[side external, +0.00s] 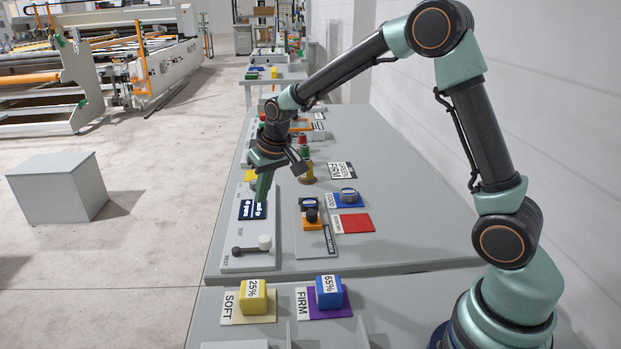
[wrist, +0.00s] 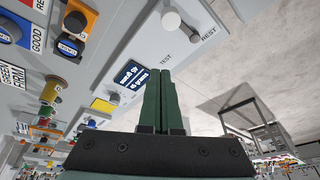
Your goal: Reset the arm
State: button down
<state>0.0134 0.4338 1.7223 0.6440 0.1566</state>
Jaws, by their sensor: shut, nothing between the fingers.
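My gripper (side external: 262,190) is at the end of the arm, above the panel on the left part of the grey table. Its green fingers point down. In the wrist view the two fingers of my gripper (wrist: 161,90) lie side by side, shut, with nothing between them. The dark blue display (side external: 253,210) is just below and beside the fingertips in the side view. The display also shows in the wrist view (wrist: 131,74), left of the fingers. I cannot tell whether the fingertips touch the panel.
A lever with a white knob (side external: 264,242) is at the panel's front. An orange block with a black knob (side external: 311,217), a red square (side external: 356,223) and a blue piece (side external: 348,196) lie to the right. Yellow (side external: 253,297) and blue (side external: 329,291) blocks stand in front. A grey box (side external: 58,188) is on the floor.

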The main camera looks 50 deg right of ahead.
jog(key=s+r+n, duration=0.1)
jog(key=s+r, duration=0.4)
jog(key=s, duration=0.6)
jog(key=s+r+n+t, duration=0.1)
jog(key=s+r, duration=0.5)
jog(key=s, duration=0.5)
jog(key=shift+a+t, duration=0.3)
jog(key=shift+a, duration=0.05)
jog(key=shift+s, duration=0.1)
